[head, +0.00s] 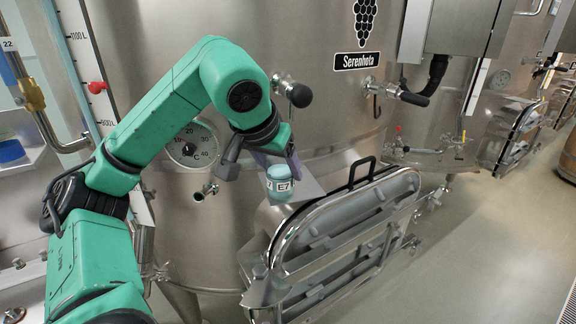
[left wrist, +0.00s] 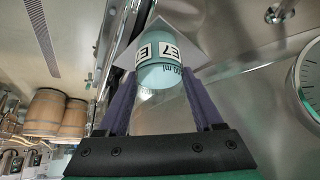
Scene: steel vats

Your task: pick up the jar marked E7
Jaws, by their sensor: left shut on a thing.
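The jar marked E7 (head: 281,184) is a small teal jar with a white label, in the middle of the head view in front of a steel vat. My left gripper (head: 270,160) comes down to it from the upper left. In the left wrist view, the jar (left wrist: 160,73) sits between the two purple fingers of my left gripper (left wrist: 160,88), which are shut on it. A pale flat plate (head: 309,188) shows behind and beside the jar; I cannot tell whether the jar touches it. My right gripper is not in view.
A steel vat (head: 330,110) with a dial (head: 193,146) and a valve handle (head: 299,95) stands close behind. An open oval hatch door (head: 345,230) with a black handle is just right of the jar. Open floor (head: 480,240) lies to the right.

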